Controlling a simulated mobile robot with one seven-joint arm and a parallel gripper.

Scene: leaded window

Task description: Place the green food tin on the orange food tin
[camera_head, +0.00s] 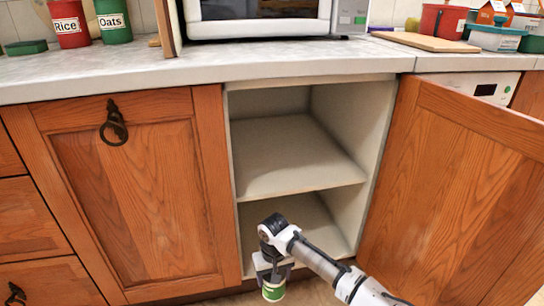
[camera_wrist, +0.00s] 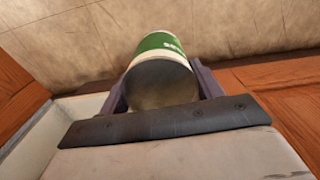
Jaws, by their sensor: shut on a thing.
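The green food tin (camera_head: 273,291) has a green and pale label and hangs below my gripper (camera_head: 272,270), low in front of the open cabinet. In the wrist view, my gripper (camera_wrist: 162,88) has one finger on each side of the tin (camera_wrist: 160,42) and is shut on it. The tin's bare metal end faces the wrist camera. I see no orange food tin in either view.
The open cabinet has an empty middle shelf (camera_head: 288,150) and a lower compartment (camera_head: 305,215) partly hidden by my arm. Its wooden door (camera_head: 450,190) stands open at right. A closed door (camera_head: 135,190) is at left. Microwave (camera_head: 262,28) and canisters (camera_head: 70,22) are on the counter.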

